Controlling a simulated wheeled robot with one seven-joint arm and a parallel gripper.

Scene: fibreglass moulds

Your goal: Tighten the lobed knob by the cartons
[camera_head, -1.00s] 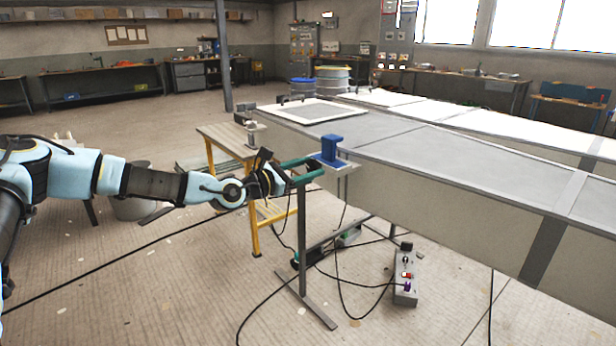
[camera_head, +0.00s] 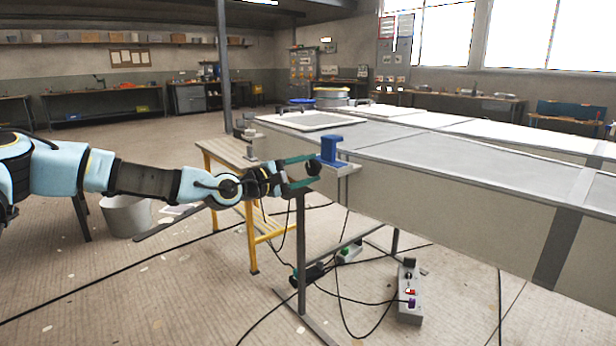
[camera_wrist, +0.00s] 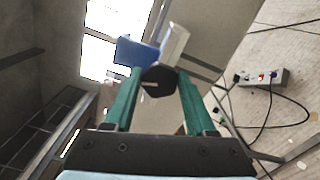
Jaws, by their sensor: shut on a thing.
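A dark knob (camera_wrist: 158,80) sits between the tips of my green gripper fingers in the wrist view. My gripper (camera_head: 314,172) is shut on it, one finger above the other in the head view, where the knob is mostly hidden. Just beyond the knob are a blue clamp block (camera_head: 330,150) and a pale bracket (camera_head: 346,169) at the near left end of the long grey mould table. The wrist view also shows the blue block (camera_wrist: 136,52) and bracket (camera_wrist: 174,42). I cannot make out cartons beside the knob.
The long mould table (camera_head: 460,187) runs off to the right. A yellow-legged wooden stand (camera_head: 230,153) is behind my gripper. A grey control box (camera_head: 410,293) and black cables lie on the floor below. A grey bucket (camera_head: 127,217) stands at left.

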